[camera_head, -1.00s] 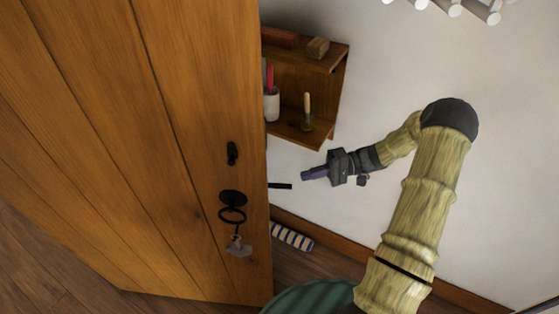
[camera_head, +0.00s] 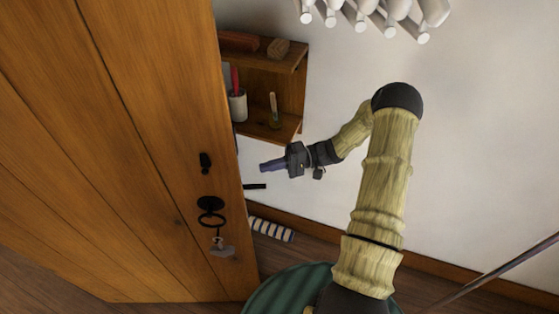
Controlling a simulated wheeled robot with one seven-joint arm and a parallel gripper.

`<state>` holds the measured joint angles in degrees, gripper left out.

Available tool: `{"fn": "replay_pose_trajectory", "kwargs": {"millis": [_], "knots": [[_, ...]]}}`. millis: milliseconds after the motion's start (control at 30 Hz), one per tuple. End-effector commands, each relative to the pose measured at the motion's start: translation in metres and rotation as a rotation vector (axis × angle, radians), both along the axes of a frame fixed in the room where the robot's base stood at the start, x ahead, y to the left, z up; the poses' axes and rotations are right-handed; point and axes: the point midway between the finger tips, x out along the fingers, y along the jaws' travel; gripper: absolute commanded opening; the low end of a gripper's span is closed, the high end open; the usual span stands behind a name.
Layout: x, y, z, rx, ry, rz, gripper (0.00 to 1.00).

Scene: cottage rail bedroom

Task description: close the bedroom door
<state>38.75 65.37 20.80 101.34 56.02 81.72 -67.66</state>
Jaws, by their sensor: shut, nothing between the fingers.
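The bedroom door (camera_head: 130,150) is a plank door of orange-brown wood that fills the left of the view and stands ajar, away from the white wall. A black ring handle (camera_head: 211,213) with a hanging tag sits near its right edge, below a small black fitting (camera_head: 205,162). A dark bar (camera_head: 255,186) juts out from the door's edge. My gripper (camera_head: 264,166) is shut and empty. It points left towards the door's edge, just right of it and above the bar, with a small gap visible in the picture.
A wooden wall shelf (camera_head: 292,95) holding a white cup (camera_head: 237,106) and a bottle is behind the door's edge. White pegs (camera_head: 376,18) hang top right. A striped roll (camera_head: 271,229) lies on the floor by the skirting. A thin dark rod (camera_head: 500,270) crosses lower right.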

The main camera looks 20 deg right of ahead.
Motion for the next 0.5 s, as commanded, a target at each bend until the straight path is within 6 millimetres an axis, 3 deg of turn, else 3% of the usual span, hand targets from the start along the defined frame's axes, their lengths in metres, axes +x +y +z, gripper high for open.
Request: {"fn": "replay_pose_trajectory", "kwargs": {"millis": [267, 500], "knots": [[-0.001, 0.051, 0.004, 0.001, 0.004, 0.004, 0.00], [-0.033, 0.057, 0.003, 0.001, 0.005, 0.002, 0.00]]}}
